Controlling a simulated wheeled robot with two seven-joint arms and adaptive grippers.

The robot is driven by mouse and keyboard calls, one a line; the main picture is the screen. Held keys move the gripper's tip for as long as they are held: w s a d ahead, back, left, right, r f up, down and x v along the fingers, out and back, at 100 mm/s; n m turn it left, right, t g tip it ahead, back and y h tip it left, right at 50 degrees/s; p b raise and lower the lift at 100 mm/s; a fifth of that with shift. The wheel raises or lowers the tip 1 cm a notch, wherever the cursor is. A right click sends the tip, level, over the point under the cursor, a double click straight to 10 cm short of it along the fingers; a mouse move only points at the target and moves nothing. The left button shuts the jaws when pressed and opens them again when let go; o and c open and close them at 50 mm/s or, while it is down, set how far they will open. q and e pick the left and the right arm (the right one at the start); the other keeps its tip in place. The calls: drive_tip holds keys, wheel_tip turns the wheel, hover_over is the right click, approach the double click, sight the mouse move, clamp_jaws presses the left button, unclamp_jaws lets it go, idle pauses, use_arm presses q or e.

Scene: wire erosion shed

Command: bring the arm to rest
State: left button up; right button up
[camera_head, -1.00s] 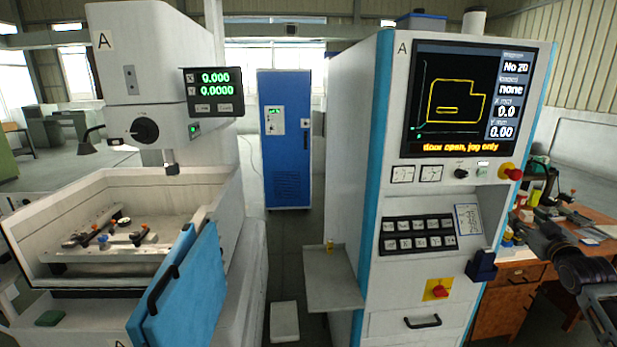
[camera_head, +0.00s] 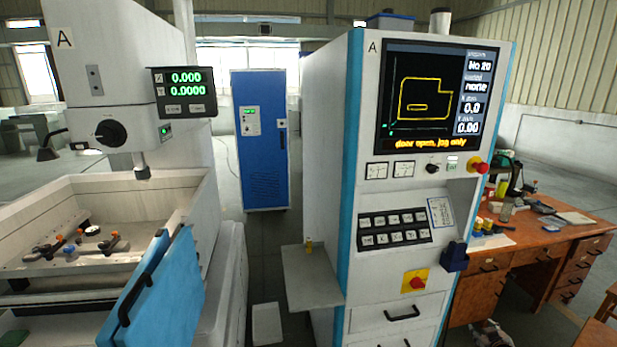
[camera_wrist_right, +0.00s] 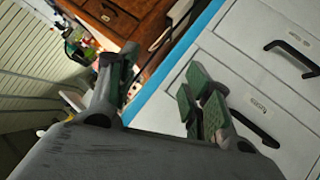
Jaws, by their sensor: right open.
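My right gripper (camera_wrist_right: 162,90) shows in the right wrist view, its dark finger with a green-grey pad on the left and the other finger with ribbed green pads on the right. The fingers are apart, and nothing shows between them. Behind them are the white drawers of the control cabinet (camera_wrist_right: 245,65) and its blue edge. In the head view, only a small dark and light shape low at the bottom edge, right of the cabinet, may be part of my right arm. My left gripper is not in view.
The control cabinet (camera_head: 400,284) stands in the middle, with a small side shelf (camera_head: 312,277). A wooden desk (camera_head: 540,236) with several items is at the right. The machine's blue door (camera_head: 165,295) hangs open at the left. A blue cabinet (camera_head: 262,145) stands behind.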

drive_tip(key=s+a+f+n+g+y, duration=0.1)
drive_tip(key=s+a+f+g, duration=0.1)
drive_tip(key=s+a+f, duration=0.55)
drive_tip(key=s+a+f+g+y, duration=0.1)
drive_tip(key=s+a+f+g, duration=0.15)
drive_tip(key=s+f, duration=0.9)
drive_tip(key=s+a+f+n+g, duration=0.1)
drive_tip(key=s+a+f, duration=0.45)
drive_tip(key=f, duration=0.75)
drive_tip(key=s+a+f+g+y, duration=0.1)
drive_tip(key=s+a+f, duration=0.2)
drive_tip(key=s+a, duration=0.5)
drive_tip(key=s+a+f+g+y+b, duration=0.1)
drive_tip(key=s+a+f, duration=0.3)
drive_tip(key=s+a, duration=0.5)
drive_tip(key=s+a+f+g+y, duration=0.1)
drive_tip(key=s+a+f, duration=0.3)
drive_tip(key=s+a, duration=0.4)
drive_tip(key=s+g, duration=0.1)
drive_tip(key=s, duration=0.2)
drive_tip(key=shift+s+a+f, duration=0.2)
drive_tip(key=shift+f, duration=0.05)
drive_tip(key=shift+s+g, duration=0.15)
drive_tip(key=shift+g, duration=0.1)
